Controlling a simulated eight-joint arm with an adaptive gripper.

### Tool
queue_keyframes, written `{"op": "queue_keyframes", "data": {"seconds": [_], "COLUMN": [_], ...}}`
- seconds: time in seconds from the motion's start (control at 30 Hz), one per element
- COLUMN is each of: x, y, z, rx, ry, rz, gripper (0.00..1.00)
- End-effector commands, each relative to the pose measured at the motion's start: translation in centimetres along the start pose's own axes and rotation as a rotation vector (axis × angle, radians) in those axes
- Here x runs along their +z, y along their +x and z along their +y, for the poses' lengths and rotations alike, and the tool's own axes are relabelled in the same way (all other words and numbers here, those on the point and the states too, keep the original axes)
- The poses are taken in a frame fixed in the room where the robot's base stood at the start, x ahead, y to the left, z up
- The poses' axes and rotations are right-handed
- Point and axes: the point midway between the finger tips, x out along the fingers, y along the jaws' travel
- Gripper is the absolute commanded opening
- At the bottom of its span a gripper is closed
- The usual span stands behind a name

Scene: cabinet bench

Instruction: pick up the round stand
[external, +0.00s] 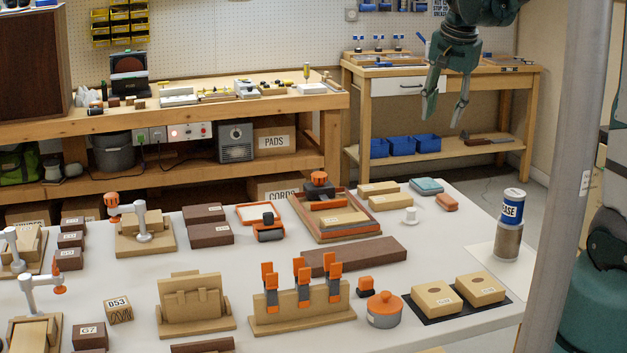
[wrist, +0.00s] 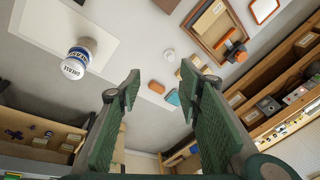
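A small white round piece (external: 409,216) with a flat disc base and a narrower top stands upright on the white table; it looks like the round stand. It also shows in the wrist view (wrist: 169,54), beyond and between my fingertips. A brownish cylinder (external: 507,243) under the blue-and-white grease can (external: 513,206) is also round; I cannot tell whether it is a separate stand. My gripper (external: 444,112) is open and empty, high above the table's far side. Its two green fingers are spread wide in the wrist view (wrist: 160,78), touching nothing.
An orange block (external: 447,202) and a blue block (external: 426,186) lie beside the white piece. A wooden tray (external: 368,232) with parts is to its left. The grease can stands on a pale sheet (external: 480,258) at right. Bare table lies between white piece and sheet.

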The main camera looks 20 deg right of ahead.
Motion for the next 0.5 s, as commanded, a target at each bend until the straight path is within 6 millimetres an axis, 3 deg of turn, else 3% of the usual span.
{"op": "queue_keyframes", "data": {"seconds": [0.5], "x": [-3.8], "y": [9.1], "z": [-3.5], "rx": [0.083], "ry": [0.251], "rz": [-0.052], "gripper": [0.35]}}
